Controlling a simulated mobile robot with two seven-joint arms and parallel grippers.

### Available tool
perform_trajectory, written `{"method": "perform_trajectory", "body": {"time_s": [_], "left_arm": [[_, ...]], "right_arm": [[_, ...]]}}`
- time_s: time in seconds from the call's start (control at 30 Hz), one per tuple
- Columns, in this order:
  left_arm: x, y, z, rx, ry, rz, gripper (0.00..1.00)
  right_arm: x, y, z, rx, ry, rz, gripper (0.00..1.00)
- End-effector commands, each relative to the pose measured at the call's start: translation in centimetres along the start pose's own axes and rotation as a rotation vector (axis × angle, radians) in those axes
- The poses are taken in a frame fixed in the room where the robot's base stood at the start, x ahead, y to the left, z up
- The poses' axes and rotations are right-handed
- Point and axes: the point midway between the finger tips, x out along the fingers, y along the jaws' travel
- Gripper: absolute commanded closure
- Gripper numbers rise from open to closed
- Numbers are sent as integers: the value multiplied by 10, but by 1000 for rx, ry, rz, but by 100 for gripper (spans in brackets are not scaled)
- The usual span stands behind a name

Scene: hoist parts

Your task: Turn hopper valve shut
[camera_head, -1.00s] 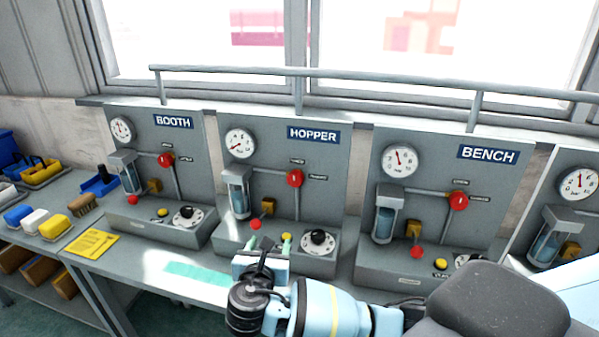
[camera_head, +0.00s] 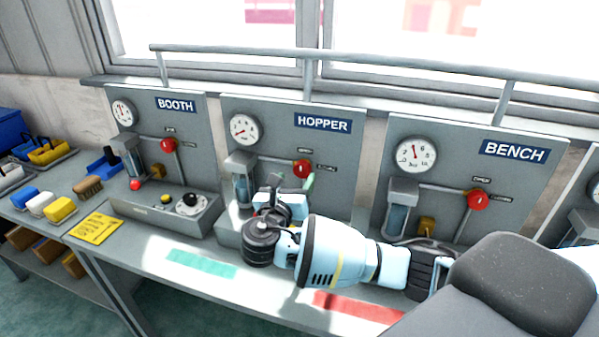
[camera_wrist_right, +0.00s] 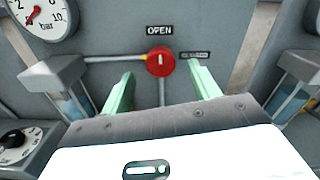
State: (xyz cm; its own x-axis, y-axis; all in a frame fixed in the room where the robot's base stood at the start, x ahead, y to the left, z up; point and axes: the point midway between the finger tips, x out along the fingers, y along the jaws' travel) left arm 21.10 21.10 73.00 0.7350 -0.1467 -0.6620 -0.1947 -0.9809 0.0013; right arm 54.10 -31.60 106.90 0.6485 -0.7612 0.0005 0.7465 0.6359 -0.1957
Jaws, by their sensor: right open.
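The hopper valve (camera_head: 302,168) is a round red knob on the grey panel under the HOPPER sign (camera_head: 323,123). In the right wrist view the red knob (camera_wrist_right: 160,61) shows a white mark standing upright, pointing at the OPEN label (camera_wrist_right: 160,30). A second label (camera_wrist_right: 195,54) sits to its right, too blurred to read. My right gripper (camera_head: 291,185) is in front of the hopper panel, just below the knob. Its green fingers (camera_wrist_right: 162,73) are spread either side of the knob, apart from it. My left gripper is not in view.
The hopper gauge (camera_head: 244,129) and glass cylinder (camera_head: 242,190) are left of the valve. My right arm hides much of the hopper's lower box. The booth panel (camera_head: 198,135) stands left, the bench panel (camera_head: 450,172) right. A rail (camera_head: 400,65) runs above.

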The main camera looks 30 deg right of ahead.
Motion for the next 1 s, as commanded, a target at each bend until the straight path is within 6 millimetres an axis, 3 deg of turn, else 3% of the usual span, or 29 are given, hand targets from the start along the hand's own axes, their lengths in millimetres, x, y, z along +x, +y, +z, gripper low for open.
{"method": "perform_trajectory", "body": {"time_s": [0.3,0.67,1.0], "left_arm": [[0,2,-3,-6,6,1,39],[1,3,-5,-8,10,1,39],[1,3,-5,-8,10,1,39]], "right_arm": [[38,0,0,0,-1,-1,39],[42,0,0,1,0,1,39],[42,0,0,1,0,1,83]]}}
